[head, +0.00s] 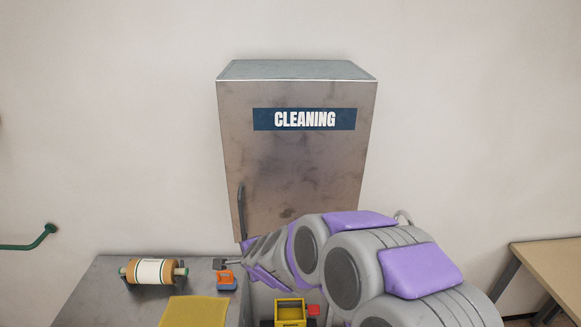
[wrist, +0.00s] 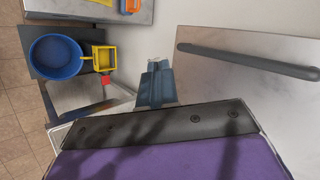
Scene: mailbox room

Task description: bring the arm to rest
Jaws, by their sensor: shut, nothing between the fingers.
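My arm reaches from the lower right of the head view across the front of the cabinet's lower part. My gripper (head: 221,264) is at the arm's left end, low and left of the cabinet's door handle (head: 241,210). In the wrist view my gripper (wrist: 157,68) has its fingers together with nothing seen between them. It is apart from the dark handle bar (wrist: 250,60) there. The grey metal cabinet (head: 300,165) is labelled CLEANING, and its door looks closed. My arm hides its lower right part.
A counter (head: 97,290) below left holds a roll on a stand (head: 153,271), a yellow cloth (head: 193,312) and an orange-and-blue item (head: 226,281). A yellow bucket-like piece (head: 289,312) is below my arm. A blue bucket (wrist: 57,57) shows low down. A wooden table (head: 550,265) stands right.

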